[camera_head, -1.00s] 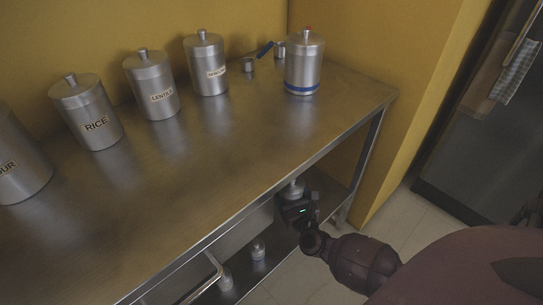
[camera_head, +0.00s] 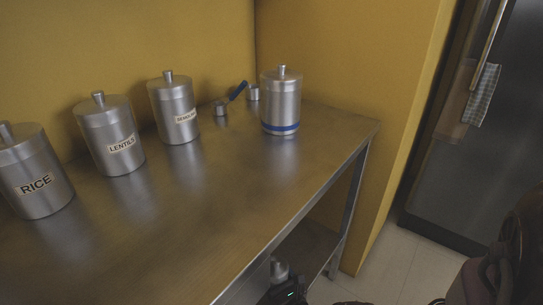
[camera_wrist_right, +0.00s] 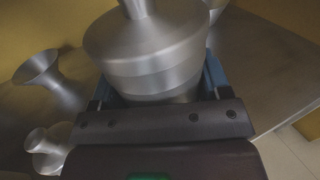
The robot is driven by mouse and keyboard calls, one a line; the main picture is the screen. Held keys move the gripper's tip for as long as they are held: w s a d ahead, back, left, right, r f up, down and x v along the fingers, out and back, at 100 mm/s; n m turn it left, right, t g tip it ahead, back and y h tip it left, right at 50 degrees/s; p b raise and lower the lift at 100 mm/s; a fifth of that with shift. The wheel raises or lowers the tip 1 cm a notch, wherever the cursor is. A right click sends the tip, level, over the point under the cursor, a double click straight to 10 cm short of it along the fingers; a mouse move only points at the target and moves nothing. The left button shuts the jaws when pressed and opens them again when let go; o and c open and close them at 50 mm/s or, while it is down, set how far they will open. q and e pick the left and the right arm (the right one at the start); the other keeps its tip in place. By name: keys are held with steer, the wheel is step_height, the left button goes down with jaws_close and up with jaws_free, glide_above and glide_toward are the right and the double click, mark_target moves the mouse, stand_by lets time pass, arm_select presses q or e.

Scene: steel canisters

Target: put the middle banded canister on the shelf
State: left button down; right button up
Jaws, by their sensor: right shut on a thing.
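My right gripper (camera_head: 285,290) is low in the head view, in front of the worktop's edge and partly cut off by the frame. It is shut on a steel canister (camera_head: 279,270), whose knobbed top shows above it. In the right wrist view the held canister (camera_wrist_right: 150,50) fills the middle, with a blue finger on each side; its lower part is hidden, so I cannot tell if it has a band. A larger steel canister with a blue band (camera_head: 281,100) stands upright on the worktop (camera_head: 240,200) near its far right end. My left gripper is not in view.
Labelled canisters for rice (camera_head: 35,170), lentils (camera_head: 110,135) and another food (camera_head: 174,108) line the wall. Small measuring cups (camera_head: 221,109) lie beside the banded canister. The worktop's front is clear. Steel shapes (camera_wrist_right: 42,75) are left of the held canister.

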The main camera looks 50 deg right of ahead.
mark_target(276, 286)
steer(key=shift+f, duration=0.6)
step_height(276, 286, down, 3)
steer(key=shift+f+b, duration=0.2)
steer(key=shift+b, duration=0.8)
steer(key=shift+f, duration=0.3)
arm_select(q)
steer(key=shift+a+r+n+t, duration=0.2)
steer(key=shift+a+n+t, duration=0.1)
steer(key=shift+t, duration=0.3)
arm_select(e)
steer(key=shift+r, duration=0.1)
steer(key=o, duration=1)
